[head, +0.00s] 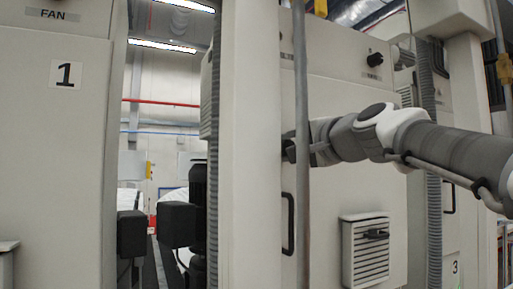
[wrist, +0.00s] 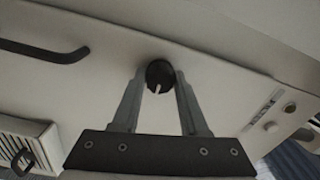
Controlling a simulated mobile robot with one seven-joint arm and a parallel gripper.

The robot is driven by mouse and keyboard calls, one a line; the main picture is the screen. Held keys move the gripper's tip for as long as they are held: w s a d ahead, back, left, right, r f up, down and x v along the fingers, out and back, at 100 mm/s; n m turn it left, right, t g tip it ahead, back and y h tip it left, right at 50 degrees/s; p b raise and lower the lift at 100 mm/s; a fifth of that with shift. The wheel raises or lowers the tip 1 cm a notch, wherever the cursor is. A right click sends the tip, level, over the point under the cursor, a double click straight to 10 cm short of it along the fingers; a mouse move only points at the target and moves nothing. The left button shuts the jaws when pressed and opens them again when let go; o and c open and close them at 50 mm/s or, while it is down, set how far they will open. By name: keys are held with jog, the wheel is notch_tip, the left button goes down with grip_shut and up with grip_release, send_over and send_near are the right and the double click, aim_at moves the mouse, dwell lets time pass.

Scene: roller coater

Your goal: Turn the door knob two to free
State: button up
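The black round door knob (wrist: 159,74) sits on a pale cabinet door panel (wrist: 105,75). A short white mark on the knob points toward the bottom of the wrist view. My gripper (wrist: 159,77) has its two grey fingers apart, one on each side of the knob. A small gap shows on the left of the knob, and the right finger is very near its edge; I cannot tell whether it touches. In the head view my gripper (head: 290,150) is at the door's left side, partly behind a vertical pole, and the knob is hidden there.
A black door handle (head: 288,222) is below my gripper. A louvred vent (head: 366,250) is lower right on the door. Another black knob (head: 375,60) is at the upper right. A vertical grey pole (head: 302,90) stands in front of the door. A cabinet marked 1 (head: 60,150) is at left.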

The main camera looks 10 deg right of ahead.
jog(key=o, duration=0.4)
jog(key=shift+c, duration=0.2)
jog(key=b+v, duration=0.3)
jog(key=v, duration=1.4)
jog(key=shift+s, duration=0.2)
jog(key=s+a+f+n+g+h, duration=0.1)
jog(key=a+f+n+g, duration=0.15)
jog(key=f, duration=0.85)
jog(key=s+a+f+n+g+h, duration=0.1)
jog(key=s+a+f+n+g, duration=0.15)
jog(key=f, duration=0.95)
jog(key=s+a+f+n+g+h, duration=0.1)
jog(key=f+n+g, duration=0.3)
jog(key=f, duration=0.7)
jog(key=s+f+n+g+h, duration=0.2)
jog(key=s+f, duration=0.3)
jog(key=f, duration=0.7)
jog(key=shift+s+d+n+g+h, duration=0.3)
jog(key=shift+s+d+n, duration=0.1)
jog(key=shift+n, duration=0.1)
